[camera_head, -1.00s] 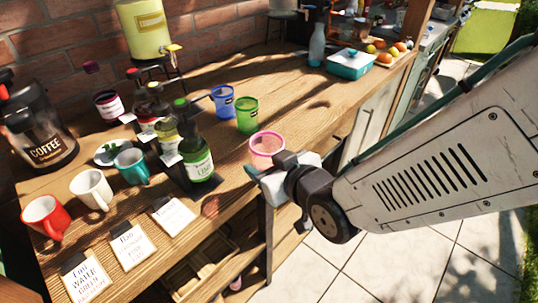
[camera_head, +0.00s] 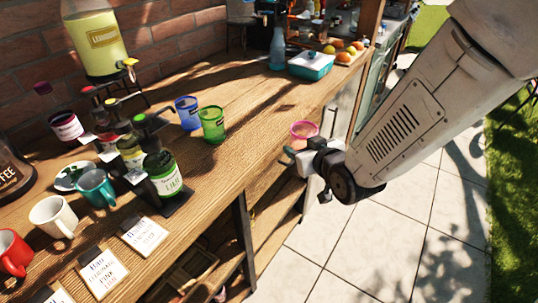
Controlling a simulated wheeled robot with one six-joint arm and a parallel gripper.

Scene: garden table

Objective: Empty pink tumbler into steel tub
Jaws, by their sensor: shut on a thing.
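The pink tumbler (camera_head: 303,130) is at my gripper (camera_head: 296,153), by the table's front edge. My gripper is shut on it. The gripper hides its lower part, so I cannot tell whether its base is clear of the wood. Its rim faces up and it looks roughly upright. Its contents are too small to make out. I do not see a steel tub in this view.
A green tumbler (camera_head: 212,124) and a blue tumbler (camera_head: 187,112) stand left of my gripper. Syrup bottles (camera_head: 163,173), mugs and cards fill the table's left part. Paving (camera_head: 400,235) lies open at the right.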

